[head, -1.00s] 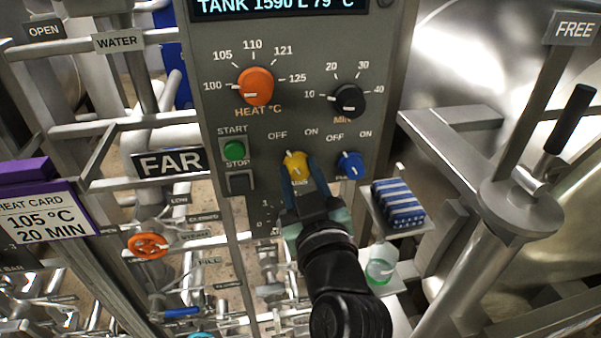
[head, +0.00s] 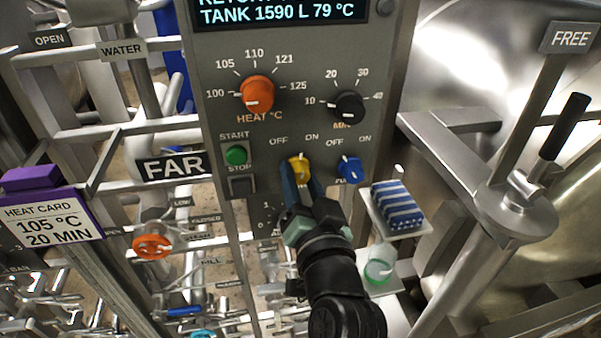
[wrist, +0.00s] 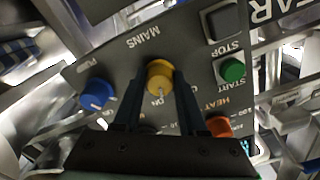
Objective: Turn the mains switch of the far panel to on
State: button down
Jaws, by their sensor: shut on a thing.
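The mains switch is a yellow knob (head: 299,167) on the grey panel (head: 222,75) beside the FAR sign (head: 172,166), below OFF and ON marks. My gripper (head: 300,182) is shut on this knob, its fingers on either side. In the wrist view the knob (wrist: 160,76) sits between the fingertips of my gripper (wrist: 160,84), with MAINS printed beside it. Its white pointer aims toward the ON mark. The OFF mark is hidden in the wrist view, and the fingers cover part of the knob.
A blue knob (head: 350,169) sits close to the right. The green START button (head: 236,155) and dark STOP button (head: 242,187) are left. Orange HEAT (head: 257,94) and black MIN (head: 348,107) dials are above. A shelf with a striped blue block (head: 397,205) stands right.

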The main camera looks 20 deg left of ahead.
jog(key=shift+m+p, duration=0.45)
jog(key=shift+m, duration=0.85)
jog(key=shift+f+m, duration=0.1)
jog(key=shift+m, duration=0.2)
jog(key=shift+c, duration=2.3)
grip_release()
jog(key=b+v, duration=0.4)
jog(key=v, duration=0.9)
jog(key=shift+b, duration=0.3)
